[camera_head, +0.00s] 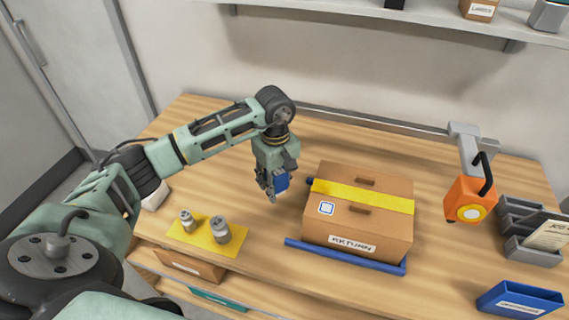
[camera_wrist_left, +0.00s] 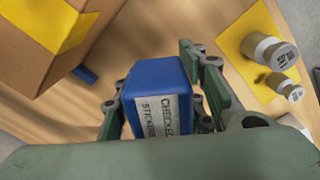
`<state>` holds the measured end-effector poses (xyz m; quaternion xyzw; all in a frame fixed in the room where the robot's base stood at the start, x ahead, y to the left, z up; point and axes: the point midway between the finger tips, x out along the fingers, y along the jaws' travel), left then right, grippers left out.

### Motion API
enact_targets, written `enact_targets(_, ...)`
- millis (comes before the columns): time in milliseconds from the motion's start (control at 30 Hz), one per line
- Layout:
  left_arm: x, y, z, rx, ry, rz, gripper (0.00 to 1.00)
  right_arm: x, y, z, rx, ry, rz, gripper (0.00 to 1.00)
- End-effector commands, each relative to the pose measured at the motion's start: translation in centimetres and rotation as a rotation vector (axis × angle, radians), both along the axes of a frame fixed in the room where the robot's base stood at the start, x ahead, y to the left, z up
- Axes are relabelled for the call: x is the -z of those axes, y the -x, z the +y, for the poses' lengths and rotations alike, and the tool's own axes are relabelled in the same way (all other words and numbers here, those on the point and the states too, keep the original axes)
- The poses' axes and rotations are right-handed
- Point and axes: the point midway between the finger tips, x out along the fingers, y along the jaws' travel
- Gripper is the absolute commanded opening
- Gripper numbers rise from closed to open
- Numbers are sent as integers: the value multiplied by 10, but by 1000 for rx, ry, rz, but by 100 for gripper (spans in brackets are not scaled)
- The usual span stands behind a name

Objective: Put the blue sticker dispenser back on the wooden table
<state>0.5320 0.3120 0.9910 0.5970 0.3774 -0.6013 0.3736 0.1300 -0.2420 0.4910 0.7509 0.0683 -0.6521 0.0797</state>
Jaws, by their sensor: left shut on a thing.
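The blue sticker dispenser (camera_wrist_left: 158,92) is between the fingers of my left gripper (camera_wrist_left: 162,95), with a white label reading "CHECKED STICKERS" facing the wrist camera. In the head view my left gripper (camera_head: 272,185) is shut on the dispenser (camera_head: 282,182), which shows as a small blue block partly hidden by the fingers. They are over the wooden table (camera_head: 260,228), left of the cardboard box. I cannot tell whether the dispenser touches the table. My right gripper is not in view.
A taped cardboard box (camera_head: 357,222) sits between blue rails (camera_head: 345,257). A yellow mat (camera_head: 195,238) holds two metal weights (camera_head: 220,230). An orange device (camera_head: 469,199), grey trays (camera_head: 532,250) and a blue bin (camera_head: 519,300) stand right. Bare wood lies between mat and box.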

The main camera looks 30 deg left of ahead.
Motion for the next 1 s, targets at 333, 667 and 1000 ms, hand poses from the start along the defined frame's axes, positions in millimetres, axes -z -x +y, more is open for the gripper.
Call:
enact_targets(333, 14, -3, 11, -61, 0, -1, 17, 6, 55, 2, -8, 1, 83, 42)
enact_targets(667, 43, -2, 11, -58, 0, 0, 17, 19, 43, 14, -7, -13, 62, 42)
enact_targets(1000, 65, -3, 11, -58, 0, -2, 17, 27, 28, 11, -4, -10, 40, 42)
